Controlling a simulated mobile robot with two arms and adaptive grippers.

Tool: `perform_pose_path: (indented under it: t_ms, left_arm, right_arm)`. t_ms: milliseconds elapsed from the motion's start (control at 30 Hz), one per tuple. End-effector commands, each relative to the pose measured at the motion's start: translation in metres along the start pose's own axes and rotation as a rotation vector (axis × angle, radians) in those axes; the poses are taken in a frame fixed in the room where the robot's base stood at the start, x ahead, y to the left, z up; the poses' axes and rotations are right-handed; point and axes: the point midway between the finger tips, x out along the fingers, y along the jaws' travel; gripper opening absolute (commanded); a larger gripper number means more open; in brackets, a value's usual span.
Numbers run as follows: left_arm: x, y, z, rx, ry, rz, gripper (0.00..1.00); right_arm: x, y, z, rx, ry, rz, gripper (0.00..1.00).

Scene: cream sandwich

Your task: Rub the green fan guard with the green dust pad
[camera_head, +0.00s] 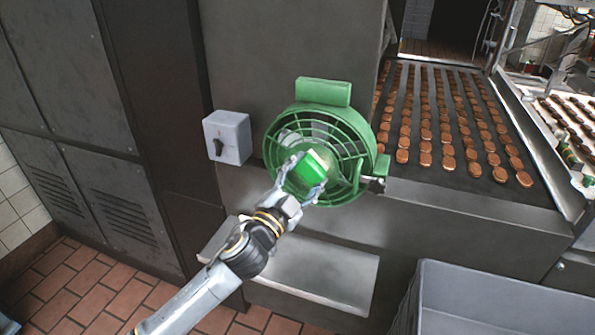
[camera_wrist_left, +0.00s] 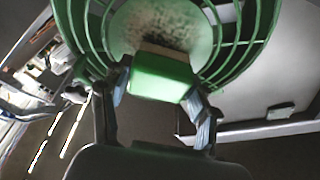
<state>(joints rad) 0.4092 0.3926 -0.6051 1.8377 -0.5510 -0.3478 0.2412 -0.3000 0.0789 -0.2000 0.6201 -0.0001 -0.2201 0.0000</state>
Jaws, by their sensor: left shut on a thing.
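The green fan guard (camera_head: 342,119) is a round cage mounted on the grey machine front, with a green block on top. In the left wrist view the guard (camera_wrist_left: 237,62) fills the top, and its pale round centre carries a dark speckled smudge (camera_wrist_left: 175,28). My left gripper (camera_head: 306,180) is shut on the green dust pad (camera_head: 311,166), in front of the guard's centre. In the left wrist view the pad (camera_wrist_left: 161,77) sits between both fingers, its brownish far edge close to or touching the centre; I cannot tell which. My right gripper is not in view.
A grey switch box (camera_head: 229,138) is left of the guard. A metal shelf (camera_head: 300,268) juts out below it. A conveyor (camera_head: 447,177) with rows of brown biscuits runs at the right. A grey bin (camera_head: 480,300) stands at the lower right.

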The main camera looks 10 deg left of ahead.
Motion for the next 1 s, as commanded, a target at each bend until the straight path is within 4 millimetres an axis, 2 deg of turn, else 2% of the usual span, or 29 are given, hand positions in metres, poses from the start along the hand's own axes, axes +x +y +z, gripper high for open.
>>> perform_pose_path:
  t_ms: [600,1000]
  left_arm:
    - [0.006,0.027,-0.026,-0.003,0.001,0.0,0.35]
    - [0.002,0.027,-0.028,-0.001,0.0,0.001,0.35]
  right_arm:
    - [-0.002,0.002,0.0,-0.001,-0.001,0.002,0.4]
    - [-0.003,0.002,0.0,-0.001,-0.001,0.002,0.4]
